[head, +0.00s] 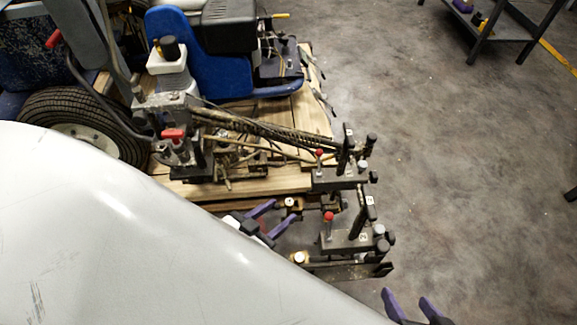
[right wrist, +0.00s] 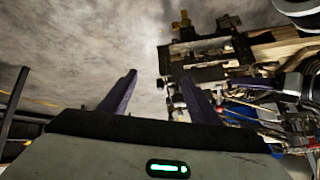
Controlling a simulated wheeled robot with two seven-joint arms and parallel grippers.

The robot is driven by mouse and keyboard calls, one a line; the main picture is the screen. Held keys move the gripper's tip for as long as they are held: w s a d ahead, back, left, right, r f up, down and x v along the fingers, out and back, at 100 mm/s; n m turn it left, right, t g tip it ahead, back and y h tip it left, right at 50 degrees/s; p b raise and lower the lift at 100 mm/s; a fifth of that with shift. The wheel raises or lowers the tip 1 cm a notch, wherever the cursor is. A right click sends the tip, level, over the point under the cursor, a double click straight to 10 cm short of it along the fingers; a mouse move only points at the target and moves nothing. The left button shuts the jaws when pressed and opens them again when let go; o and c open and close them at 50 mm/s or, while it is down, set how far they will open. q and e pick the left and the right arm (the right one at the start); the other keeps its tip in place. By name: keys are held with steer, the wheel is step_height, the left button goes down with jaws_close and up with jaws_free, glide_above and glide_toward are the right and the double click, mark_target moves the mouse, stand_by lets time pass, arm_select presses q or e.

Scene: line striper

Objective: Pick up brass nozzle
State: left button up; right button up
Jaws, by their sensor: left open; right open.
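A small round brass-coloured fitting with a pale face (head: 299,258) sits at the left end of the striper's lower bar. A similar small round fitting (head: 290,201) sits on the bar above it. I cannot tell for certain which is the brass nozzle. A brass-coloured piece (right wrist: 181,20) also stands up from the machine in the right wrist view. My left gripper (head: 286,208) is open, its purple fingers close to the upper fitting; contact cannot be told. My right gripper (head: 405,296) is open and empty, below and right of the bar; it also shows in the right wrist view (right wrist: 158,76).
The line striper's arm, with red-capped knobs (head: 328,217) and dark clamps, reaches right over a wooden pallet (head: 240,187). A black tyre (head: 85,115) is at left. A dark-legged table (head: 500,25) is at top right.

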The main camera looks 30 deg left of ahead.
mark_target(287, 205)
arm_select(q)
steer(key=shift+t, duration=0.7)
steer(key=f+b, duration=0.1)
steer(key=f, duration=0.1)
steer(key=w+a+f+b, duration=0.1)
steer(key=f, duration=0.1)
steer(key=f+b, duration=0.1)
steer(key=f, duration=0.1)
steer(key=shift+w+a+b, duration=0.35)
steer(key=shift+w, duration=0.05)
steer(key=shift+w+f, duration=0.1)
steer(key=shift+w, duration=0.05)
steer(key=b+x, duration=0.2)
steer(key=x, duration=0.3)
steer(key=shift+w+b, duration=0.3)
steer(key=shift+b, duration=0.05)
steer(key=b+x, duration=0.2)
steer(key=x, duration=0.1)
steer(key=shift+w, duration=0.85)
jaws_close()
arm_select(e)
steer(key=a+y, duration=0.1)
steer(key=a, duration=0.1)
steer(key=w+a+t+y, duration=0.1)
steer(key=a, duration=0.1)
steer(key=shift+w+a+r+y, duration=0.1)
steer(key=shift+a+r+y, duration=0.15)
steer(key=shift+y, duration=0.15)
